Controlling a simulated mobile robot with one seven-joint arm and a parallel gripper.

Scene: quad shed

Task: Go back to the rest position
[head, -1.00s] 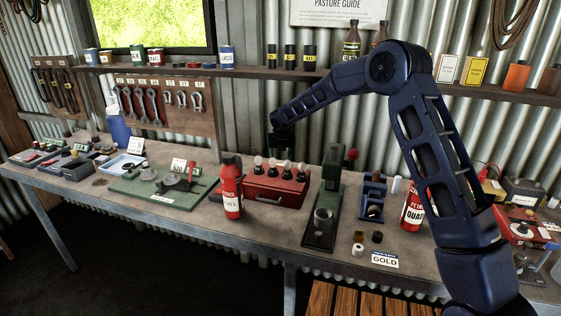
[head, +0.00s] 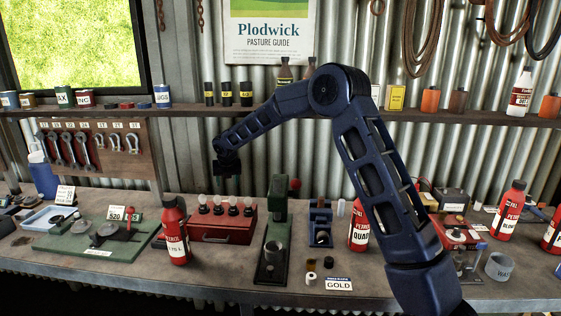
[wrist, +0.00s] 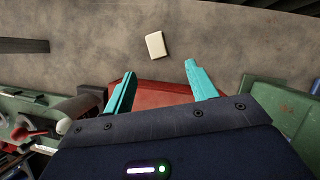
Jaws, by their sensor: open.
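My gripper (wrist: 157,82) is open in the wrist view, with two teal fingers apart and nothing between them. In the head view my gripper (head: 227,170) hangs at the end of my bent blue arm, in the air above and behind the red box with several bulb-topped pieces (head: 240,226). The gripper's fingers are too small to make out there. In the wrist view the red box (wrist: 160,95) lies below, beyond the fingers. A small cream block (wrist: 155,45) lies on the bench past the fingertips.
A red petrol bottle (head: 176,235) stands left of the red box. A green press (head: 273,240) stands to its right. A shelf (head: 330,113) with cans runs along the wall behind my arm.

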